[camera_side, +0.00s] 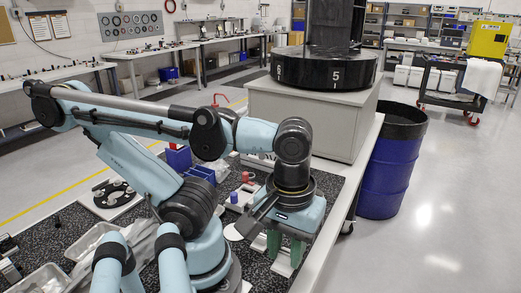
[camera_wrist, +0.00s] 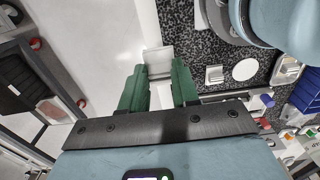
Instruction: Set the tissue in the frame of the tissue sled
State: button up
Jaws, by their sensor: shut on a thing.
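My gripper (camera_wrist: 158,72) points down at the front edge of the speckled bench; its green fingers (camera_side: 285,250) also show in the side view. The fingers are shut on a pale, squarish piece (camera_wrist: 158,56), which I take to be the tissue. Its far end sticks out past the fingertips in the wrist view. In the side view it is mostly hidden by the fingers. A small whitish plate with a metallic square (camera_wrist: 214,75) lies on the bench to the right of the fingers. I cannot tell whether it is the tissue sled.
A white disc (camera_wrist: 245,69) lies on the bench beside the small plate. Blue bins (camera_side: 198,172), a black slotted disc (camera_side: 115,193) and clear trays (camera_side: 92,240) stand further left. A grey cabinet (camera_side: 305,115) and a blue drum (camera_side: 386,172) stand behind. Open floor lies right of the bench.

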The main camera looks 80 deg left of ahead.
jog(key=shift+w+a+r, duration=0.1)
jog(key=shift+w+a, duration=0.15)
jog(key=shift+w, duration=0.1)
jog(key=w+a, duration=0.3)
jog(key=a, duration=0.4)
jog(key=w+a, duration=0.3)
jog(key=a, duration=0.3)
jog(key=shift+s+a+f, duration=1.1)
jog(key=shift+s+a, duration=0.2)
jog(key=shift+a, duration=1.65)
jog(key=shift+s+a+f, duration=1.05)
jog(key=shift+s+a, duration=0.25)
jog(key=shift+a, duration=1.6)
jog(key=shift+s+a+f, duration=1.1)
jog(key=shift+s+a, duration=0.2)
jog(key=shift+a, duration=1.65)
jog(key=shift+f, duration=1.1)
